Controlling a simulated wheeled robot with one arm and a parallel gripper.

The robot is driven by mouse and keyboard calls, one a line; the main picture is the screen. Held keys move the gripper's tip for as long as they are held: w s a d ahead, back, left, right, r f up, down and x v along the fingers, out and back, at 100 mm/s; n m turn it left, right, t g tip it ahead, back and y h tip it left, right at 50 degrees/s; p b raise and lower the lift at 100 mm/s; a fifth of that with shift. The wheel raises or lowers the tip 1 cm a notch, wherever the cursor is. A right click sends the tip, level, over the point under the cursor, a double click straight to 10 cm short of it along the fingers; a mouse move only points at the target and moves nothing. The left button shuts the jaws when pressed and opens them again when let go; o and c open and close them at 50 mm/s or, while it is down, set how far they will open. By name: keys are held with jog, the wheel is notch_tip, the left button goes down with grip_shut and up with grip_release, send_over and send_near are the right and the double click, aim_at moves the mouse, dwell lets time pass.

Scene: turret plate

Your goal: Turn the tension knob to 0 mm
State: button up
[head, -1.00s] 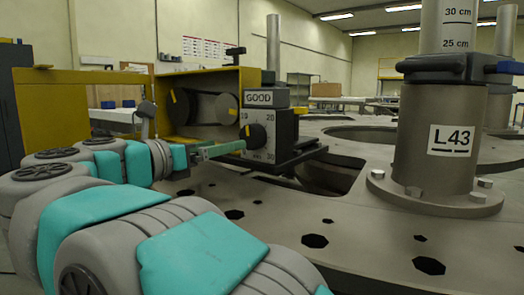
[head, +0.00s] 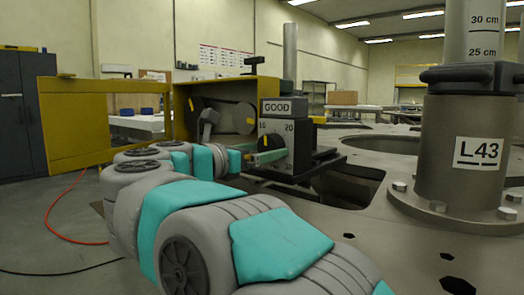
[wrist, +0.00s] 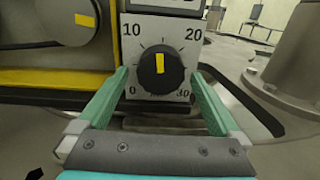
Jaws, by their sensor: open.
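The tension knob (wrist: 161,72) is a round black knob with a yellow mark, on a white dial plate (wrist: 139,42) marked 0, 10, 20 and 30. In the wrist view its yellow mark points up, between 10 and 20. My gripper (wrist: 158,92) is open, one green finger low on each side of the knob, and I cannot tell whether either touches it.
A GOOD sign (head: 278,107) sits above the dial. A yellow housing (head: 247,90) with dark pulleys stands to the left, its yellow door (head: 75,140) swung open. A metal post marked L43 (head: 478,150) stands at right on the plate (head: 400,250), which has several holes.

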jog(key=c, duration=1.3)
jog(key=shift+n, duration=0.3)
